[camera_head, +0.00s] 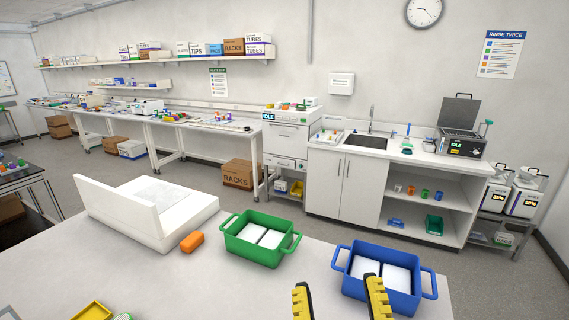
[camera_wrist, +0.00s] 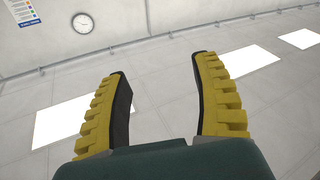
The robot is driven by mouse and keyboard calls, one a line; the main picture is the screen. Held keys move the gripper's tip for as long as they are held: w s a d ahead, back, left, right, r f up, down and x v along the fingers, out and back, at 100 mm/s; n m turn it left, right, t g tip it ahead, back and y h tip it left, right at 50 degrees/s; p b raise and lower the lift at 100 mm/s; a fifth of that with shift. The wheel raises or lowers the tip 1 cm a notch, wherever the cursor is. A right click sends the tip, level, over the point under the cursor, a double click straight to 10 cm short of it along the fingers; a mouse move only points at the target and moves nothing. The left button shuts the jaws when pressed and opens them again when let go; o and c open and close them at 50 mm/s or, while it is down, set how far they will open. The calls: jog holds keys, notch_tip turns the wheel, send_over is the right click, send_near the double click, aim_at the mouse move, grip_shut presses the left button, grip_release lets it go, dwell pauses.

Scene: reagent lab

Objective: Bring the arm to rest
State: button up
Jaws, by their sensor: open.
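My gripper (camera_head: 340,296) shows at the bottom of the head view, with two yellow ridged fingers spread apart. In the wrist view the gripper (camera_wrist: 160,95) is open and nothing is between the fingers. The wrist camera faces the ceiling and upper wall, so the fingers point upward. In the head view the fingers appear in front of the near table (camera_head: 150,270), and the right finger overlaps the blue bin in the picture. Whether they touch it cannot be told, but no object is held. The rest of the arm is out of view.
On the near table are a blue bin (camera_head: 343,258) and a green bin (camera_head: 229,243), each with white blocks inside, an orange block (camera_head: 192,242), a white L-shaped device (camera_head: 190,207) and a yellow tray (camera_head: 92,311). A sink counter (camera_head: 338,147) stands across the open floor (camera_head: 280,213).

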jog(key=s+r+m+t+p, duration=0.2)
jog(key=s+r+m+p, duration=0.1)
jog(key=r+p, duration=2)
notch_tip(320, 180, up, 5)
jog(key=shift+s+d+f+h, duration=0.1)
jog(key=shift+s+d+h, duration=0.1)
jog(key=shift+d+h, duration=0.15)
